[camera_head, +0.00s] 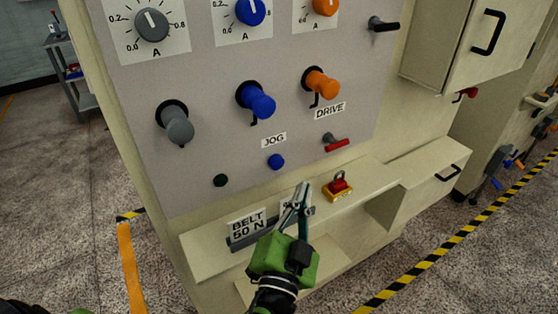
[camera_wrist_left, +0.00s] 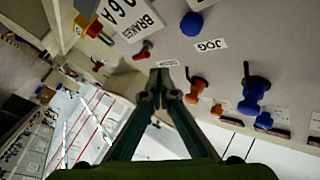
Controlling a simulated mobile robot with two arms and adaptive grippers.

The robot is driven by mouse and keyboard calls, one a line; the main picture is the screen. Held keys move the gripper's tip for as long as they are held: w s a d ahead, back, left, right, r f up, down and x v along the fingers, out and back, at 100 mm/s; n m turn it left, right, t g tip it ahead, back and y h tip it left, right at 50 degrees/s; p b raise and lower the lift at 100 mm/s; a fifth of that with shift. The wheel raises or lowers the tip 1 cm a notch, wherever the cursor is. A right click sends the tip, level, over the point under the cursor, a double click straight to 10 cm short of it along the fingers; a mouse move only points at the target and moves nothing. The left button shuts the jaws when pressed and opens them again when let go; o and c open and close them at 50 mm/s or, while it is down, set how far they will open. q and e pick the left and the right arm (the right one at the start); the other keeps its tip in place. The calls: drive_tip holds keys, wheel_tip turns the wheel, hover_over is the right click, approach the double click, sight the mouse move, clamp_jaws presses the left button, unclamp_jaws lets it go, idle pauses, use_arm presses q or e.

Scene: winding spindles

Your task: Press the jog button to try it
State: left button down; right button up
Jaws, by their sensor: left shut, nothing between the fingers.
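The blue jog button (camera_head: 276,161) sits on the grey panel just under the JOG label (camera_head: 274,140). It also shows near the top of the left wrist view (camera_wrist_left: 191,22), beside the JOG label (camera_wrist_left: 211,44). My left gripper (camera_head: 303,190) is in front of the ledge below the panel, lower and to the right of the button in the head view. Its fingers are closed together with nothing between them. In the left wrist view the fingertips (camera_wrist_left: 160,76) appear apart from the button. My right gripper is not in view.
Blue (camera_head: 258,101), orange (camera_head: 322,84) and grey (camera_head: 178,124) knobs jut out above. A red lever (camera_head: 336,144) and a dark button (camera_head: 220,180) flank the jog button. A red-and-yellow padlock-like item (camera_head: 338,187) and a BELT 50 N sign (camera_head: 247,226) are on the ledge.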

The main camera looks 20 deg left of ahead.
sight(277, 163)
use_arm(q)
drive_tip(key=w+a+p, duration=0.1)
drive_tip(key=w+a, duration=0.3)
drive_tip(key=a, duration=0.1)
idle(1.1)
idle(0.5)
drive_tip(key=shift+w+a, duration=0.2)
drive_tip(key=shift+a, duration=0.1)
drive_tip(key=shift+w+a, duration=0.15)
drive_tip(key=shift+a, duration=0.05)
idle(0.5)
drive_tip(key=shift+w+a+r, duration=0.1)
drive_tip(key=shift+a+r, duration=0.1)
drive_tip(key=shift+a, duration=0.05)
idle(0.4)
drive_tip(key=shift+r, duration=0.1)
idle(0.5)
